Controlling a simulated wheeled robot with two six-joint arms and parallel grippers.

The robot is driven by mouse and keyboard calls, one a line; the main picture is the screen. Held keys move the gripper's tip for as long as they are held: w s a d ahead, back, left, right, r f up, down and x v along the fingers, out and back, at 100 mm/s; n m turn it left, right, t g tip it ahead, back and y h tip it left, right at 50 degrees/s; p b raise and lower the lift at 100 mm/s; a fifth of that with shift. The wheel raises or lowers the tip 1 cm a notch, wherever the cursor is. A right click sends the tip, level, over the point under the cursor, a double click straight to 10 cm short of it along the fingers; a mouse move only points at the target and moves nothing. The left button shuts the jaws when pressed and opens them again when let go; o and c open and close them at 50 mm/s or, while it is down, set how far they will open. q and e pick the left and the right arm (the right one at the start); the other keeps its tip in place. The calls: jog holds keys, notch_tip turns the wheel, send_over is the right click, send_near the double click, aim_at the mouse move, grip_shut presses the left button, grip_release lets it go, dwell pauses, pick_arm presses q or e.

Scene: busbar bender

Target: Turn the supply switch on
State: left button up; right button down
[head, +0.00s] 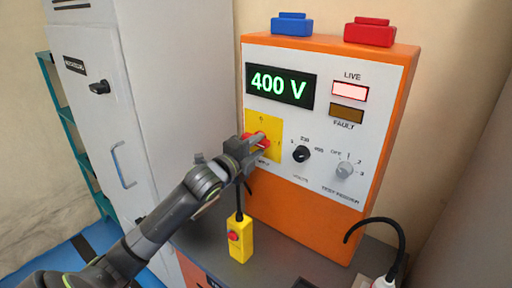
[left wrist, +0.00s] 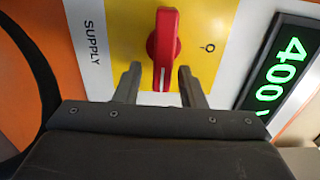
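The supply switch is a red rotary knob (left wrist: 163,45) on a yellow plate (left wrist: 205,28) marked SUPPLY and 0. It also shows in the head view as a red knob (head: 262,140), partly hidden by my gripper. Its white mark points away from the 0, toward the right of the panel in the head view. My left gripper (left wrist: 160,85) is open, with one finger on each side of the knob's marked end and small gaps showing. It also shows in the head view (head: 252,148). My right gripper is not in view.
The orange cabinet's display (head: 280,84) reads 400 V. The LIVE lamp (head: 350,92) is bright pink, the FAULT lamp (head: 347,115) dull amber. A black knob (head: 301,153) and a grey knob (head: 345,170) sit right of the switch. A yellow pendant (head: 239,240) hangs below.

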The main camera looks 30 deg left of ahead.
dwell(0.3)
pick_arm(q)
jog(key=shift+s+a+p, duration=0.2)
jog(key=shift+s+p, duration=0.1)
jog(key=shift+s, duration=2.6)
jog(key=shift+s+a+p, duration=0.25)
jog(key=shift+s, duration=2.6)
jog(key=shift+s+a+p, duration=0.2)
jog(key=shift+s+p, duration=0.1)
jog(key=shift+s, duration=2.6)
